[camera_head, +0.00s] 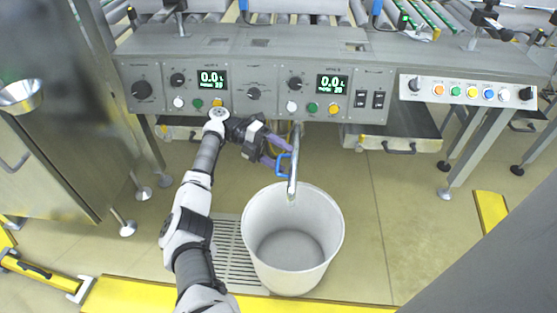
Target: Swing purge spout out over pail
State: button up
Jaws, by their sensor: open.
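The purge spout (295,165) is a slim metal tube hanging below the front of the control panel. Its lower end is in front of the pail's far rim in the picture, over the pail opening. A blue handle (282,164) sticks out from its left side. The pail (255,257) is light grey, upright and looks empty, on the floor under the spout. My gripper (279,152) is open, with its purple-tipped fingers close to the spout and the blue handle from the left. I cannot tell whether the fingers touch the handle.
The control panel (255,90) with knobs, buttons and two displays runs above. A floor grate (234,262) lies left of the pail, and a yellow strip (130,296) runs along the front. A steel cabinet (50,160) stands at left. Floor right of the pail is clear.

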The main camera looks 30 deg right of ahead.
jog(key=o, duration=0.7)
notch_tip(320, 180, up, 5)
jog(key=shift+w+a+f, duration=0.1)
jog(key=shift+w+f, duration=0.05)
jog(key=shift+o, duration=0.2)
notch_tip(320, 180, up, 6)
jog(key=p, duration=0.2)
jog(key=r, duration=0.4)
jog(key=shift+s+a+r+p, duration=0.2)
jog(key=shift+r+p, duration=0.15)
jog(key=shift+r, duration=0.05)
jog(key=c, duration=1.1)
jog(key=shift+w+d+r, duration=0.1)
jog(key=shift+d+r, duration=0.05)
jog(key=shift+r, duration=0.6)
jog(key=shift+c, duration=0.3)
